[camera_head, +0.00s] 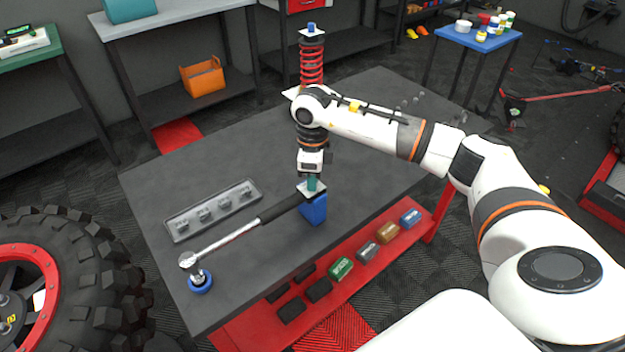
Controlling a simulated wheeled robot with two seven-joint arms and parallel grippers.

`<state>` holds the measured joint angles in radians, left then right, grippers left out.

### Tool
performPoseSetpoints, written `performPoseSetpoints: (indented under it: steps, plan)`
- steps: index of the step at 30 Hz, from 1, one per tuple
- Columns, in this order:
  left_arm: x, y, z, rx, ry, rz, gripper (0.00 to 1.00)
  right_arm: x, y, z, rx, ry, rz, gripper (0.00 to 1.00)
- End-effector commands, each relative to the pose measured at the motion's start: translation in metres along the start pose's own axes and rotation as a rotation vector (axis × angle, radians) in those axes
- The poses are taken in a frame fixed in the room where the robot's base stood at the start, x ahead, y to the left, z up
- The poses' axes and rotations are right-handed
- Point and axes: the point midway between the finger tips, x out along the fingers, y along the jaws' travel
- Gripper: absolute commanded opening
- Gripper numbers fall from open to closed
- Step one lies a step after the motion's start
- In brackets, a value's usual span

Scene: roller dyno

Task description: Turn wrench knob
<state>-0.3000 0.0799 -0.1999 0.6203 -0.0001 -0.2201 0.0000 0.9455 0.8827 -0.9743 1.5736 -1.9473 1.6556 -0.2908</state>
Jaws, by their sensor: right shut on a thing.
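A torque wrench with a silver shaft (229,238) and a black handle (281,208) lies across the dark grey table. Its head is at the left front, above a blue round base (200,284). The handle end reaches a blue stand (315,211) near the table's front edge. My right gripper (312,187) points down over this handle end. It is shut on a small teal piece there, which looks like the wrench knob (312,183). The fingers partly hide the knob and the handle end. My left gripper is not in view.
A grey tray with several sockets (213,210) lies behind the wrench. A red coil-spring shock absorber (312,62) stands behind my right wrist. Small coloured boxes (341,268) sit on the red lower shelf. A large tyre (88,280) is at left.

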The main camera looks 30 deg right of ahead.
Motion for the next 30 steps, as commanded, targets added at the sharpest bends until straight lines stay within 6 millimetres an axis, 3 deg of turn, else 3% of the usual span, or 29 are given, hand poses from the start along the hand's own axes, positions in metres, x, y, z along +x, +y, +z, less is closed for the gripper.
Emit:
performPoseSetpoints:
  steps: [15, 30]
  plan:
    - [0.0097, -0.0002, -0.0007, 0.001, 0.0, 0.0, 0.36, -0.0003, -0.0002, 0.0, 0.439, 0.003, -0.001, 0.0]
    - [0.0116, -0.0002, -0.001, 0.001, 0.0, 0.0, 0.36, -0.0009, -0.0002, -0.0001, 0.61, 0.004, -0.001, 0.0]
